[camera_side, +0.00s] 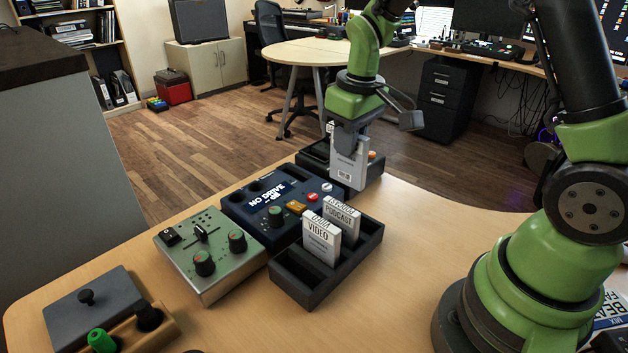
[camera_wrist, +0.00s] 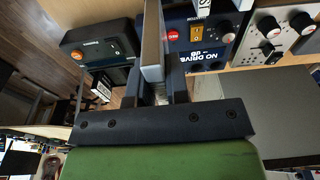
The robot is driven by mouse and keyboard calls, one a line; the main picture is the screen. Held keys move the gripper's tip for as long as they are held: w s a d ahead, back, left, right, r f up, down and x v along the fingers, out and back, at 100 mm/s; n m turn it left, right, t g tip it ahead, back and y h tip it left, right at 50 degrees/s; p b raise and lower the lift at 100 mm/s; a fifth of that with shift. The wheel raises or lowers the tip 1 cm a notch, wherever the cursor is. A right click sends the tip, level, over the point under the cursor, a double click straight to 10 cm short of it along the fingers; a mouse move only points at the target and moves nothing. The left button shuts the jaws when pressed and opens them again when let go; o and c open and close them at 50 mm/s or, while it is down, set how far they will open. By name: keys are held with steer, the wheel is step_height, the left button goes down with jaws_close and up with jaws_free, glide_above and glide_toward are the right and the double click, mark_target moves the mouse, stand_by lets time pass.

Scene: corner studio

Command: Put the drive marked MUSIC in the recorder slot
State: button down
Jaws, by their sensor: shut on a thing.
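My gripper (camera_side: 349,138) is shut on a pale grey drive (camera_side: 347,168) with a barcode, held upright above the table's far edge. The fingers cover its upper part, so I cannot read its name. In the wrist view the same drive (camera_wrist: 152,45) shows edge-on between the fingers (camera_wrist: 154,88).
A green-grey mixer (camera_side: 208,282) stands left of the blue unit. A black box (camera_side: 313,158) with an orange knob is partly hidden behind the held drive; it also shows in the wrist view (camera_wrist: 90,36). The table right of the rack (camera_side: 415,265) is clear.

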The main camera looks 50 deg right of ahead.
steer(key=w+d+f, duration=0.1)
steer(key=w+f, duration=0.1)
steer(key=w, duration=0.6)
steer(key=w+d+f, duration=0.2)
steer(key=w, duration=0.5)
steer(key=shift+w+a+f, duration=0.1)
steer(key=shift+w+f, duration=0.15)
steer(key=shift+f, duration=0.75)
steer(key=shift+w+a+f, duration=0.1)
steer(key=shift+w+f, duration=0.1)
steer(key=shift+f, duration=0.75)
steer(key=shift+w+f, duration=0.25)
steer(key=shift+f, duration=0.75)
steer(key=shift+f, duration=0.1)
steer(key=c, duration=1.1)
jaws_free()
